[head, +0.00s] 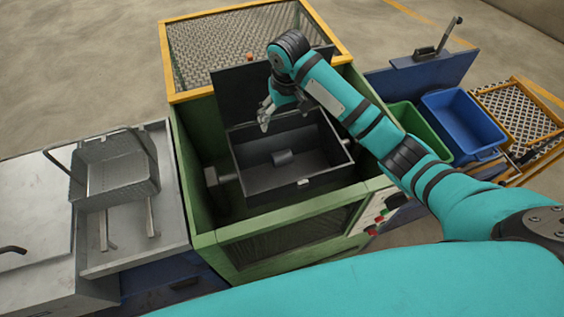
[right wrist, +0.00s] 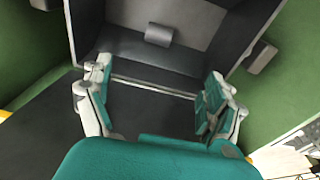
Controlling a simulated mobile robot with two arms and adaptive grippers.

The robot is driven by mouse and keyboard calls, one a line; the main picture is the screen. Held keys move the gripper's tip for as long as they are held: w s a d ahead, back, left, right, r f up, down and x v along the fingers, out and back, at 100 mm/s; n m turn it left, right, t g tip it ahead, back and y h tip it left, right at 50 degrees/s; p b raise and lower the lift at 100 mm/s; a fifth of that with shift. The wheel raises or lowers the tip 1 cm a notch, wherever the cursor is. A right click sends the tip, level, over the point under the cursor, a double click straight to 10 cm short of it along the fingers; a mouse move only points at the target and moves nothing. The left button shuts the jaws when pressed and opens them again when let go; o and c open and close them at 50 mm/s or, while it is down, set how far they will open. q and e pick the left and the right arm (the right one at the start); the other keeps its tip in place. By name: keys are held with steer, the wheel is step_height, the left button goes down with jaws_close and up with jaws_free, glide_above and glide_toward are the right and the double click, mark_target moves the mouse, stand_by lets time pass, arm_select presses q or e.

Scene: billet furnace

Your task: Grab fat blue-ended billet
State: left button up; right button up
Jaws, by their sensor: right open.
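A short, thick grey cylinder, which looks like the billet (head: 283,158), lies on its side on the floor of a dark open box (head: 325,177). The colour of its ends cannot be told. It also shows in the right wrist view (right wrist: 159,36), near the top and beyond my fingers. My right gripper (head: 266,113) is open and empty above the back left part of the box, apart from the billet. In the right wrist view my right gripper (right wrist: 155,98) has its fingers spread wide. My left gripper is not in view.
The box sits inside a green furnace housing (head: 276,229), with a raised dark lid behind. A grey wire basket (head: 112,168) stands on the left metal bench. A green bin (head: 424,128) and a blue bin (head: 463,121) stand to the right. Control buttons line the housing's front right.

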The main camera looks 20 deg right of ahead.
steer(key=b, duration=0.4)
glide_toward(282, 154)
steer(key=f, duration=0.4)
steer(key=shift+a+f, duration=0.2)
steer(key=shift+f, duration=0.15)
steer(key=shift+w+d+f, duration=0.1)
steer(key=shift+w+f, duration=0.1)
steer(key=shift+f, duration=0.8)
steer(key=shift+w+d+f, duration=0.1)
steer(key=shift+w+f, duration=0.1)
steer(key=shift+f, duration=0.8)
steer(key=shift+w+f, duration=0.2)
steer(key=shift+f, duration=0.75)
steer(key=c, duration=1.6)
steer(key=shift+w+r, duration=0.1)
steer(key=shift+r, duration=0.05)
steer(key=shift+c, duration=1)
steer(key=shift+r, duration=0.1)
